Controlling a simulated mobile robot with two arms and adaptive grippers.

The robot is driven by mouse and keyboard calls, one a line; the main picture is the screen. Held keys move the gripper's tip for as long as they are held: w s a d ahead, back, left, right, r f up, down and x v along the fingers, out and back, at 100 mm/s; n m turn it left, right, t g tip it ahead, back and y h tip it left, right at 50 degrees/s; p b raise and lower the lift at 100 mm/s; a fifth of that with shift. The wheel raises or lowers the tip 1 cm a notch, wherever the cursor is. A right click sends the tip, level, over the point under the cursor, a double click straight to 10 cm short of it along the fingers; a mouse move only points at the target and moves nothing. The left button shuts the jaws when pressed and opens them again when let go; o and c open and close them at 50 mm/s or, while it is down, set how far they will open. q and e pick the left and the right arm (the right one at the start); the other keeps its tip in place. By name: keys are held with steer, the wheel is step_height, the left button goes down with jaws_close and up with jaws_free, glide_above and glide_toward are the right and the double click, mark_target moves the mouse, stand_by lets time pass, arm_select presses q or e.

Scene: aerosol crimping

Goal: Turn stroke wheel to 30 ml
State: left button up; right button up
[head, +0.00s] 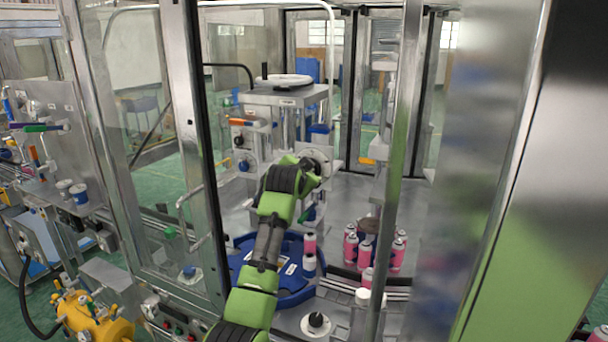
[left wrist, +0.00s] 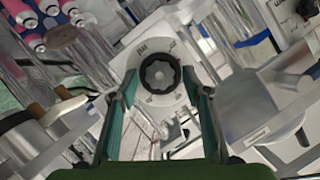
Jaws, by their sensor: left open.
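The stroke wheel (left wrist: 160,74) is a black lobed knob on a round white dial plate (left wrist: 143,55) with small marks around it, too small to read. In the left wrist view it lies between my fingertips, and its pointer setting cannot be made out. My left gripper (left wrist: 161,88) is open, one green finger on each side of the wheel; contact cannot be told. In the head view my left gripper (head: 311,172) reaches into the machine, in front of the dial plate (head: 322,157), and hides most of the wheel. My right gripper is not in view.
A blue-knobbed dial (head: 245,163) sits left of the gripper. Below are a blue round table (head: 293,297) and several pink cans (head: 398,255). A metal post (head: 397,140) and the glass door frame (head: 205,150) flank my arm.

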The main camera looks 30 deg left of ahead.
arm_select(q)
steer(key=v, duration=1.1)
steer(key=shift+s, duration=0.35)
steer(key=shift+d, duration=0.1)
